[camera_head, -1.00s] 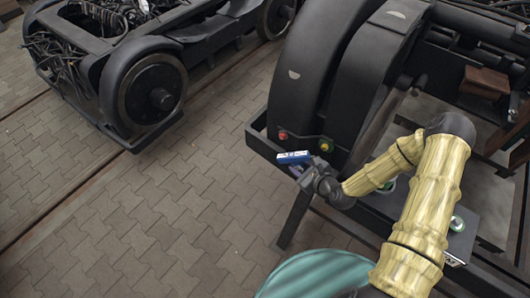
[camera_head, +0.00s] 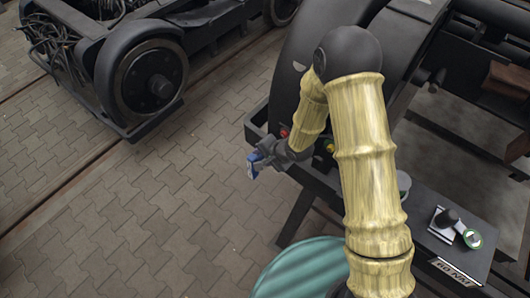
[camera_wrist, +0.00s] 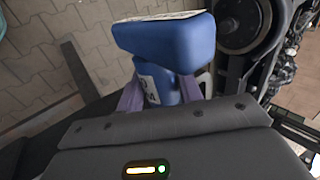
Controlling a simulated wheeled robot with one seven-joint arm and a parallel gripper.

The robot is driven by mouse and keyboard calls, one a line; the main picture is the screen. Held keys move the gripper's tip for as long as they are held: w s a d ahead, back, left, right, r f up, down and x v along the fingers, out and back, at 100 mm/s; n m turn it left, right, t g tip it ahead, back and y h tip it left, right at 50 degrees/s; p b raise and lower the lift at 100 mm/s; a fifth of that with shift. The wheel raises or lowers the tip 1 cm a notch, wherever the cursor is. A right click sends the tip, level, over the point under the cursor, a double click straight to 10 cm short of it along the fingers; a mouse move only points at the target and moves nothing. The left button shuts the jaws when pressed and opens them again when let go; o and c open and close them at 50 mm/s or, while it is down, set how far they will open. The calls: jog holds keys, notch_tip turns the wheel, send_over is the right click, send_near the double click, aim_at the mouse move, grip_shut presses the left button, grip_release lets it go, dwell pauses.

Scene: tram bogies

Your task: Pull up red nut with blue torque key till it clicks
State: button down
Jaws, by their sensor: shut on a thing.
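The blue torque key (camera_head: 252,166) is in my gripper (camera_head: 263,158), which is shut on it. In the wrist view the key's blue body (camera_wrist: 165,42) stands up between the two purplish fingers (camera_wrist: 160,92). The red nut (camera_head: 284,131) sits on the dark bogie frame in front of the black wheel. It is small and partly hidden by my arm. The key is below and left of the red nut, apart from it in the picture. The key's working end cannot be made out.
A yellow nut (camera_head: 329,147) sits right of the red one, partly behind my arm. A teal drum (camera_head: 300,270) stands below.

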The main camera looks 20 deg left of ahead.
jog(key=shift+s+r, duration=0.1)
jog(key=shift+s, duration=0.1)
jog(key=shift+r, duration=0.1)
jog(key=w+d+p, duration=0.2)
jog(key=w+p, duration=0.2)
jog(key=w, duration=0.2)
jog(key=shift+d, duration=0.25)
dwell(0.8)
jog(key=shift+w+f+y+b, duration=0.1)
jog(key=shift+f+y+b, duration=0.1)
jog(key=shift+y+b, duration=0.1)
jog(key=shift+t+y+b, duration=0.3)
jog(key=shift+y+b, duration=0.2)
jog(key=shift+r, duration=0.15)
jog(key=shift+t+y+b, duration=0.3)
jog(key=shift+y+b, duration=0.3)
jog(key=shift+b, duration=0.1)
jog(key=shift+y+b, duration=0.4)
jog(key=shift+b, duration=0.05)
